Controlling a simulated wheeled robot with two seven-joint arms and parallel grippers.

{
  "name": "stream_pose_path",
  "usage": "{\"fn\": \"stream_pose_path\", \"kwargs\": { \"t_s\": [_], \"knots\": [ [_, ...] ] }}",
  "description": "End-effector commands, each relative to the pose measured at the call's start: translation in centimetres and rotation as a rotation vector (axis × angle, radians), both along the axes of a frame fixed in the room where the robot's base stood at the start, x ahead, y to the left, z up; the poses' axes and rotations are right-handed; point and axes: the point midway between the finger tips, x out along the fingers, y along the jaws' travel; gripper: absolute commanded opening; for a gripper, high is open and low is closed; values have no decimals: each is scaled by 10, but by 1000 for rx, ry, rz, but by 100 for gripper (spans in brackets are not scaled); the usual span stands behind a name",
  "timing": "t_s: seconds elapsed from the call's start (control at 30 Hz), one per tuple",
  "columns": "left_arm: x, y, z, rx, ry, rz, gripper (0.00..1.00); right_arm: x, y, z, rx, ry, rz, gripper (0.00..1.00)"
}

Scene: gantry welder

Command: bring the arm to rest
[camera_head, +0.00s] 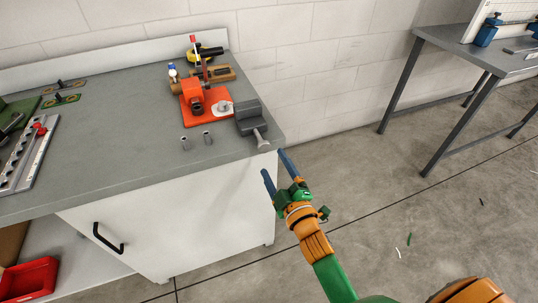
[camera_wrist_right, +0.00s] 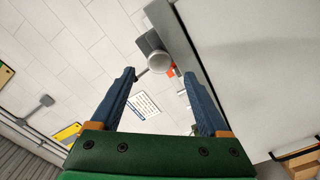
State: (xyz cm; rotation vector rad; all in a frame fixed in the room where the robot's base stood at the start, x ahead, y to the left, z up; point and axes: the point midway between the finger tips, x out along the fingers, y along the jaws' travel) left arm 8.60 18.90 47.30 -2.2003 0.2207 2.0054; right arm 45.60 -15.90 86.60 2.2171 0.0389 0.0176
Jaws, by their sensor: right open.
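My right gripper (camera_head: 276,171) is open and empty beside the front right corner of the grey workbench (camera_head: 110,128). Its two blue fingers point up toward the bench edge, with the floor behind the wrist. In the right wrist view the open fingers (camera_wrist_right: 163,98) stand well apart with nothing between them. A grey vise (camera_head: 249,119) sits at the bench corner just beyond the fingertips, and its round end also shows in the wrist view (camera_wrist_right: 159,62). The fingers look apart from the vise. My left gripper is in neither view.
An orange-red tool (camera_head: 193,97) on a red plate, small metal cylinders (camera_head: 185,143) and a yellow tool (camera_head: 205,54) stand on the bench. A white cabinet door with a black handle (camera_head: 107,240) is below. A grey table (camera_head: 485,52) stands far right. Open floor (camera_head: 400,205) lies between.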

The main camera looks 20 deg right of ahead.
Motion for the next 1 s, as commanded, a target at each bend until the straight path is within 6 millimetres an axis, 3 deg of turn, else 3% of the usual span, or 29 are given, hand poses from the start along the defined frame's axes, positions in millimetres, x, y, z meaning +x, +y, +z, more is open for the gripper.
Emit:
{"fn": "stream_pose_path", "kwargs": {
  "t_s": [0.13, 0.57, 0.67, 0.77, 0.8, 0.87, 0.9, 1.0],
  "knots": [
    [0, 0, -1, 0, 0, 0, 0, -13, 0, 0, 0, 0, 0, 79],
    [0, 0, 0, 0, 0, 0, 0, -13, 0, -6, 8, 17, 1, 79],
    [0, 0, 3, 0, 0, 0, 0, -20, 4, -55, 76, 154, 7, 79],
    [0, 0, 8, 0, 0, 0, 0, -51, 9, -147, 207, 423, -13, 79],
    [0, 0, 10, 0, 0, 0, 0, -73, 9, -185, 260, 541, -35, 79],
    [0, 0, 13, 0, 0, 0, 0, -112, 8, -237, 335, 713, -85, 79],
    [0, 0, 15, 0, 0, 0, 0, -142, 6, -267, 381, 825, -128, 79],
    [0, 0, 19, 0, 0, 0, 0, -225, -4, -325, 469, 1079, -260, 79]
  ]
}}
